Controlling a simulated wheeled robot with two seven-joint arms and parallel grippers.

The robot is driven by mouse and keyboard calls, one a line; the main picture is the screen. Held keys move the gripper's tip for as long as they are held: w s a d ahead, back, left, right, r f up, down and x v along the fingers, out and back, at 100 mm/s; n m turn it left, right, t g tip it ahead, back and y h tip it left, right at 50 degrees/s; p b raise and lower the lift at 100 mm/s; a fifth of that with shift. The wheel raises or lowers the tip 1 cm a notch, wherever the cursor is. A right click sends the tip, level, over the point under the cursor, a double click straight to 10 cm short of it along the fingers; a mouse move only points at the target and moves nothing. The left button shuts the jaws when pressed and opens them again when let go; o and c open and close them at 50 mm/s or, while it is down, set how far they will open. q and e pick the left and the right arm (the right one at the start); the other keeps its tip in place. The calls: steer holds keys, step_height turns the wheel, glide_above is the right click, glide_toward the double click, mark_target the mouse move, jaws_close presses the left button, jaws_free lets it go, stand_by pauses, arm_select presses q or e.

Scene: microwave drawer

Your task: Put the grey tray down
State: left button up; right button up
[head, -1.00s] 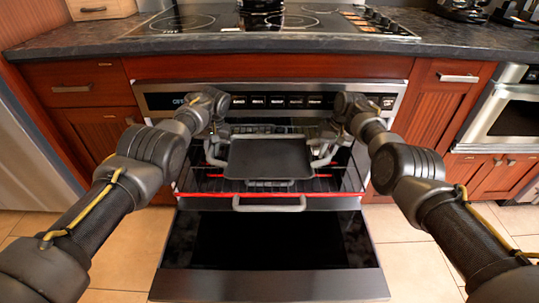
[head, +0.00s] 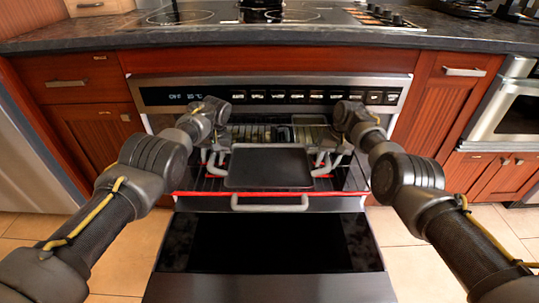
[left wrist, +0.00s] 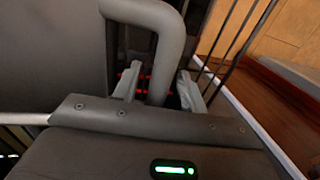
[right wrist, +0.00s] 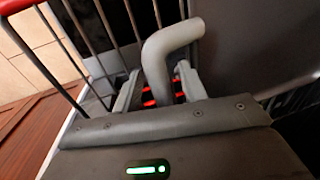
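The grey tray (head: 268,168) is a dark flat plate with pale grey handles on both sides. It lies level in or just above the pulled-out wire rack; contact underneath is hidden. In the left wrist view, the tray's handle (left wrist: 168,45) passes between the fingers of my left gripper (left wrist: 160,88), with gaps beside it. In the right wrist view, the other handle (right wrist: 165,50) stands between the spread fingers of my right gripper (right wrist: 158,88), also with gaps. Both grippers are open around the handles. The fingertips are mostly hidden in the head view.
The rack has a red front rail (head: 190,194) and a grey pull bar (head: 270,205). The oven door (head: 270,285) hangs open below. The control panel (head: 270,95) and dark countertop (head: 80,38) are behind and above. Wire sides run close outside both grippers.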

arm_select(q)
steer(key=shift+r, duration=0.1)
step_height(320, 180, up, 12)
steer(key=d, duration=0.2)
steer(key=shift+d+f, duration=0.15)
steer(key=shift+f, duration=0.1)
arm_select(e)
step_height(320, 180, up, 12)
steer(key=d, duration=0.2)
steer(key=shift+d, duration=0.2)
steer(key=shift+w+f, duration=0.1)
steer(key=shift+f, duration=0.05)
stand_by(0.4)
